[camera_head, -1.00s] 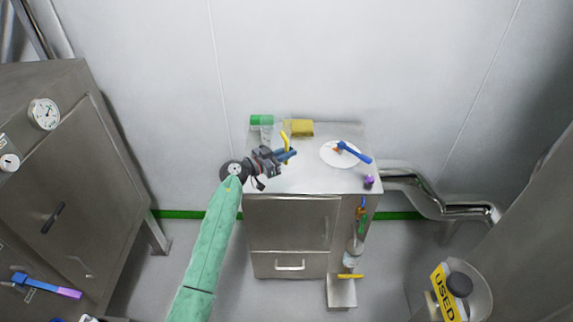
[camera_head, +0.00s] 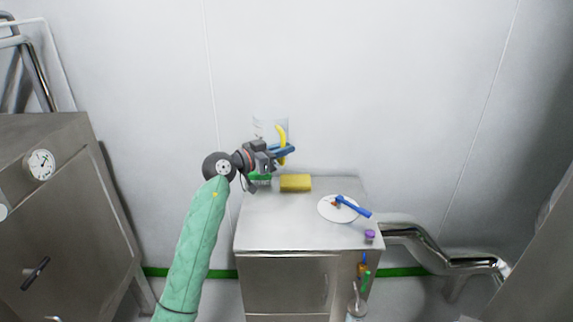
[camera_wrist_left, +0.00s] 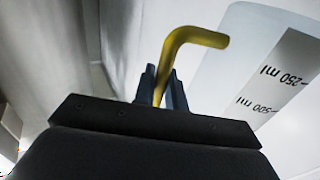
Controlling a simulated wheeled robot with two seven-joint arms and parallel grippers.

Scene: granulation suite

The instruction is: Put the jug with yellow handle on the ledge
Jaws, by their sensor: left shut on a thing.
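The clear jug (camera_head: 263,127) with a yellow handle (camera_head: 282,136) is in the head view, raised in front of the white wall above the back of the steel cabinet. My left gripper (camera_head: 284,151) is shut on the handle. In the left wrist view the fingers (camera_wrist_left: 163,88) close around the lower part of the yellow handle (camera_wrist_left: 190,38), beside the jug's graduated wall (camera_wrist_left: 240,75). The jug looks roughly upright in the head view. I cannot tell which surface is the ledge. My right gripper is not in view.
On the steel cabinet top (camera_head: 285,222) are a green item (camera_head: 260,178), a yellow sponge (camera_head: 296,183), a white plate (camera_head: 335,214) with a blue-handled tool (camera_head: 353,206), and a small purple item (camera_head: 370,234). The top's front left is clear. A steel pipe (camera_head: 430,251) runs at right.

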